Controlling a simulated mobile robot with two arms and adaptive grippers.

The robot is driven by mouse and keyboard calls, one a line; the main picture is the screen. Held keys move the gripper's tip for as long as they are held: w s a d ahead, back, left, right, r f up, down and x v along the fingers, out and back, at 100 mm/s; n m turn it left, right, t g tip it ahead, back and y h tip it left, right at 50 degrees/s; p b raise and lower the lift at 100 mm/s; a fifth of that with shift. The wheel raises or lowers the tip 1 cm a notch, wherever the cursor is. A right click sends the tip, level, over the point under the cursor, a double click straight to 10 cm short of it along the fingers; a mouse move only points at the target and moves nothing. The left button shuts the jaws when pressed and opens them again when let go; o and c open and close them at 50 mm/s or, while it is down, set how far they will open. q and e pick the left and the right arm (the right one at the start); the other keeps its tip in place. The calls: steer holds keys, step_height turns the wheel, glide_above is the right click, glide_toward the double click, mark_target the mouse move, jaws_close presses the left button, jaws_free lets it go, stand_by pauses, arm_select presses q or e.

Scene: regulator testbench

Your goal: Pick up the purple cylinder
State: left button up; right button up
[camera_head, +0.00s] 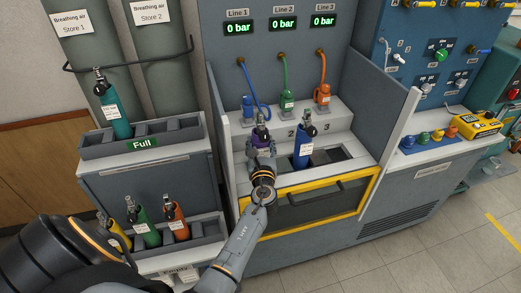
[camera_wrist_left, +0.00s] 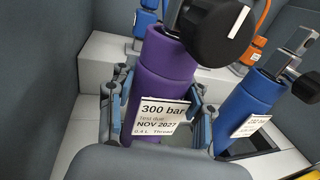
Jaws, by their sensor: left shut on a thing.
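The purple cylinder (camera_wrist_left: 170,75) stands upright in the left wrist view, with a black knob on top and a "300 bar" label. In the head view only its upper part (camera_head: 261,133) shows above my gripper. My left gripper (camera_head: 262,150) is around the cylinder, with its fingers on both sides of it in the left wrist view (camera_wrist_left: 155,120), shut on it. The cylinder is at the leftmost place of the testbench (camera_head: 345,142). Its lower end is hidden by the gripper and label. My right gripper is not in view.
A blue cylinder (camera_head: 303,148) stands close to the right. Blue, green (camera_head: 287,101) and orange (camera_head: 323,93) connectors with hoses are behind. Bench side walls and a yellow-framed front (camera_head: 310,205) enclose the place. Racks marked Full (camera_head: 190,148) and Empty stand to the left.

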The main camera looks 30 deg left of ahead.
mark_target(260, 114)
arm_select(q)
step_height(260, 114, up, 10)
steer(key=p, duration=0.3)
steer(key=shift+p, duration=0.35)
steer(key=shift+r, duration=0.9)
